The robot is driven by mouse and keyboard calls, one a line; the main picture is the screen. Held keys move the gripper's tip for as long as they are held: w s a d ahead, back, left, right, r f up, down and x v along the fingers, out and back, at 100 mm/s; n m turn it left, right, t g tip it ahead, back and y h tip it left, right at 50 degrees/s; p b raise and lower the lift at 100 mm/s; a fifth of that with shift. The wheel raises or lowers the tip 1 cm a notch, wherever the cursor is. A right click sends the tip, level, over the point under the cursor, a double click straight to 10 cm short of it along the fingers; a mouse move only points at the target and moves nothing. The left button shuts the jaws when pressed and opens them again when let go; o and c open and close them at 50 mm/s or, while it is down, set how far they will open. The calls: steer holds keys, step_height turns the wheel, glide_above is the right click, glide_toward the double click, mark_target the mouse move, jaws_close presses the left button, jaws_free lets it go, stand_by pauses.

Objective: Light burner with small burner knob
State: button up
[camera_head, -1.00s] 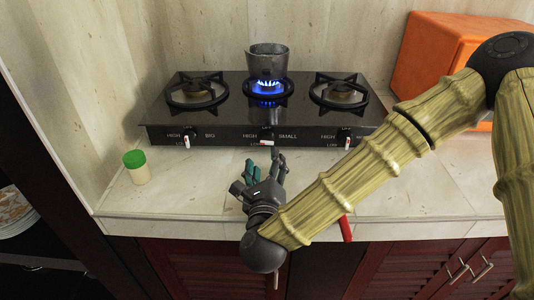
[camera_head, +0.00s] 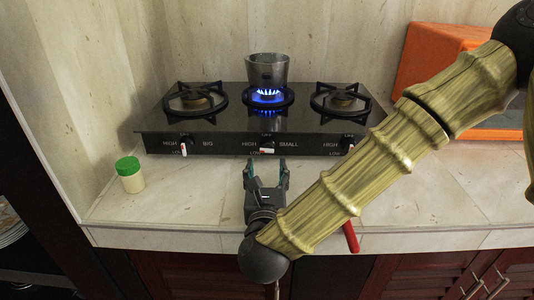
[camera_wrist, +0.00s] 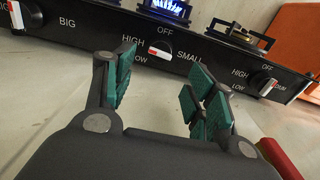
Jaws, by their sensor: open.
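The black stove (camera_head: 225,142) stands on the counter with three burners. Blue flame (camera_head: 268,96) burns at the middle burner, under a dark metal pot (camera_head: 267,70). The small burner knob (camera_head: 267,149), the middle one beside the SMALL label, has its red-and-white handle lying sideways. It also shows in the wrist view (camera_wrist: 161,50), beyond the fingers. My gripper (camera_head: 267,165) is open and empty in front of this knob, apart from it. Its green-padded fingers are spread in the wrist view (camera_wrist: 160,85).
The left knob (camera_head: 184,147) and right knob (camera_head: 347,143) sit to either side. A green-lidded jar (camera_head: 130,174) stands on the counter at left. An orange box (camera_head: 425,65) is at back right. A red object (camera_head: 350,236) shows at the counter's front edge, partly behind my arm.

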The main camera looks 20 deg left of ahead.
mark_target(267, 153)
steer(key=x, duration=0.8)
steer(key=shift+w, duration=0.15)
steer(key=shift+a+f, duration=0.1)
steer(key=shift+f, duration=0.05)
steer(key=c, duration=1.1)
